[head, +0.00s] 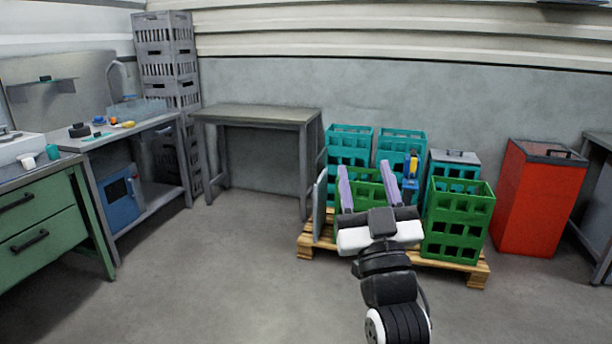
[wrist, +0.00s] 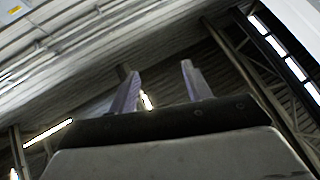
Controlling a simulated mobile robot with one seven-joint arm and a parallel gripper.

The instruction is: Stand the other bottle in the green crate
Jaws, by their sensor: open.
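A green crate (head: 458,222) stands at the front right of a wooden pallet. Another green crate (head: 367,186) is behind my gripper and partly hidden by it. A slim blue and yellow item (head: 411,168) stands upright among the crates, just right of my gripper; it may be a bottle, but it is too small to be sure. My gripper (head: 364,168) is open, its two purple fingers apart, with nothing seen between them. In the wrist view my gripper (wrist: 160,75) is also open and points up toward the roof, with no bottle or crate in sight.
Teal crates (head: 349,138) stand at the back of the pallet (head: 465,266). A red bin (head: 540,200) is to the right. A bare table (head: 255,113) stands by the wall. A bench (head: 150,124) at left holds small items. The floor in the middle is clear.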

